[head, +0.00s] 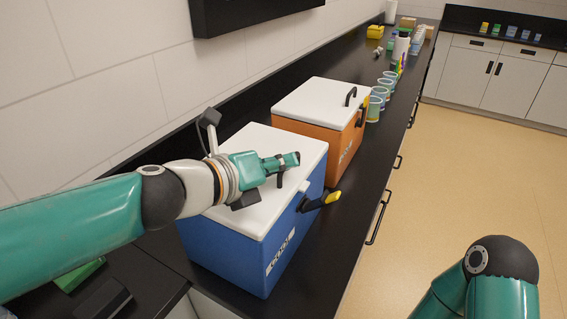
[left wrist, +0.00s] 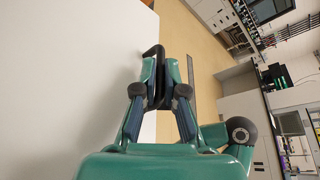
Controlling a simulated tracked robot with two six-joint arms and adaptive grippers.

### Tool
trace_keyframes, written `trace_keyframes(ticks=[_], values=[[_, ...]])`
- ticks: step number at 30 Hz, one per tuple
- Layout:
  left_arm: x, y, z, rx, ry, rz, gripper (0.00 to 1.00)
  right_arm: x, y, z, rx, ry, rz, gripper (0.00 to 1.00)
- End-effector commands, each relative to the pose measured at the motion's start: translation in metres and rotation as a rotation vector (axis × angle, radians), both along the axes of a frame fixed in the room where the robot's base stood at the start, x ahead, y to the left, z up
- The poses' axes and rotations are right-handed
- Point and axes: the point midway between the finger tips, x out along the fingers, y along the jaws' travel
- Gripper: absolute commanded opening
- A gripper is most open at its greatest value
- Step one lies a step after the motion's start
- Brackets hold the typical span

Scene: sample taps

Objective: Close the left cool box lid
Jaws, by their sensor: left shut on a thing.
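The left cool box is the nearer, blue one (head: 250,245). Its white lid (head: 262,140) lies flat on the box, with no gap that I can make out. My left gripper (head: 284,163) is over the lid near its front edge. It is shut on the black lid handle (head: 280,180), which also shows between the fingers in the left wrist view (left wrist: 152,52). The left wrist view shows the left gripper (left wrist: 160,75) too, beside the white lid (left wrist: 70,75). A black latch with a yellow tip (head: 325,200) sticks out from the blue box's front. My right gripper is out of view.
An orange cool box (head: 345,150) with a closed white lid stands just behind the blue one. Several cups (head: 375,105) line the dark counter (head: 345,235) beyond. A green item (head: 80,275) lies at lower left. The floor (head: 480,190) at right is clear.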

Motion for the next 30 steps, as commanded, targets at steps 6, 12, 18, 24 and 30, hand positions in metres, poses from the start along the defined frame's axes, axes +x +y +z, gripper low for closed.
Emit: trace_keyframes(ticks=[6,12,18,24,30], values=[[-0.003,-0.004,-0.009,0.007,0.016,-0.012,0.0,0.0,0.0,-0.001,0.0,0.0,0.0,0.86],[-0.003,-0.004,-0.009,0.006,0.015,-0.012,0.35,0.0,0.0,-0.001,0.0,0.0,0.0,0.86],[-0.002,-0.003,-0.008,0.006,0.013,-0.009,0.35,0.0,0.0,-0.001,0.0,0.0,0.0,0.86],[-0.005,0.001,-0.005,0.006,0.009,-0.007,0.35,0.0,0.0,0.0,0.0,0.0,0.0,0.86],[-0.022,0.018,0.004,0.005,0.006,-0.006,0.35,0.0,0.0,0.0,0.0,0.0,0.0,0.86]])
